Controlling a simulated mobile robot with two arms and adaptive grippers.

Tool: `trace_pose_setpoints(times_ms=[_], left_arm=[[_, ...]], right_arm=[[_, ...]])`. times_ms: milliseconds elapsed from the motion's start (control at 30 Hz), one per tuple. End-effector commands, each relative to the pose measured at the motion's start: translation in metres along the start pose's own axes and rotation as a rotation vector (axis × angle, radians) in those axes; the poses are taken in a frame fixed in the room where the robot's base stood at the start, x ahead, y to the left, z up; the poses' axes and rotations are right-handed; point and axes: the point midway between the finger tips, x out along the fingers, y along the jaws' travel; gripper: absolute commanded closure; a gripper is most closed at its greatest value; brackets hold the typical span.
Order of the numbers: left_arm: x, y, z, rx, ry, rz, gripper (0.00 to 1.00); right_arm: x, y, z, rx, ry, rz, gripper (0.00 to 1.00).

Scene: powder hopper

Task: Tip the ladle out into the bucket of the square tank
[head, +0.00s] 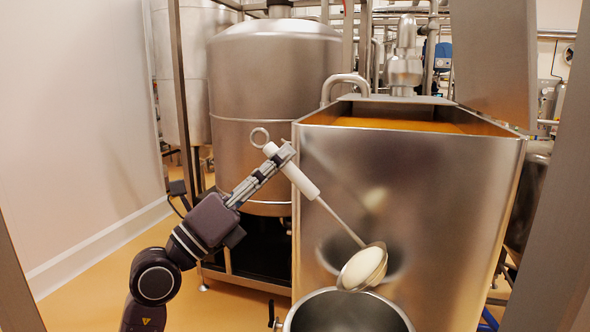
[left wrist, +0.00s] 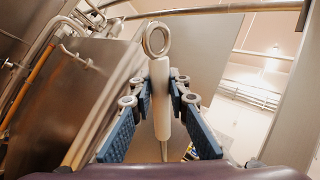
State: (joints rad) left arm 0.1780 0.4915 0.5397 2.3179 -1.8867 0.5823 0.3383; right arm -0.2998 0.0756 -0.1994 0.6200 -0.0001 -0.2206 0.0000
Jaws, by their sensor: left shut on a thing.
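The ladle has a white handle with a metal ring at its end and a thin metal stem down to a round steel bowl (head: 376,276). White powder (head: 361,265) shows in the bowl, which looks tilted. My left gripper (head: 286,155) is shut on the handle near the ring end; the left wrist view shows the handle (left wrist: 161,105) between the blue finger pads (left wrist: 160,112). The bowl hangs over the rim of the steel bucket (head: 312,297), in front of the square tank (head: 425,195). The bucket's bottom is out of frame. My right gripper is not in view.
A large round steel vessel (head: 270,95) stands behind left of the tank. A pale wall panel (head: 80,120) is at the left, with open floor (head: 95,268) before it. Metal posts flank the view. A curved pipe (head: 345,82) rises at the tank's back left.

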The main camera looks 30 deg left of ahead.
Motion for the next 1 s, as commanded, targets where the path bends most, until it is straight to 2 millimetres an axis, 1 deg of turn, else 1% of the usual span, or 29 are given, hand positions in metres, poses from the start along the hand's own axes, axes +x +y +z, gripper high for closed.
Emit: trace_pose_setpoints(times_ms=[33,100,500,700,1000], left_arm=[[-0.009,0.008,-0.006,-0.032,-0.03,-0.001,1.0],[-0.016,0.016,-0.009,-0.071,-0.069,-0.001,1.0],[-0.058,0.059,-0.021,-0.288,-0.284,-0.002,1.0],[-0.072,0.072,-0.024,-0.361,-0.358,-0.004,1.0],[-0.077,0.077,-0.024,-0.39,-0.389,-0.004,1.0]], right_arm=[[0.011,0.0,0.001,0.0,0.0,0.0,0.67],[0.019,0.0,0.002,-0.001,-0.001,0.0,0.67],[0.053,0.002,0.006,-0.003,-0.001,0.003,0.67],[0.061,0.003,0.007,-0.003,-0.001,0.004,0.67],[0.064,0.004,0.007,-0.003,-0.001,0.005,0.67]])
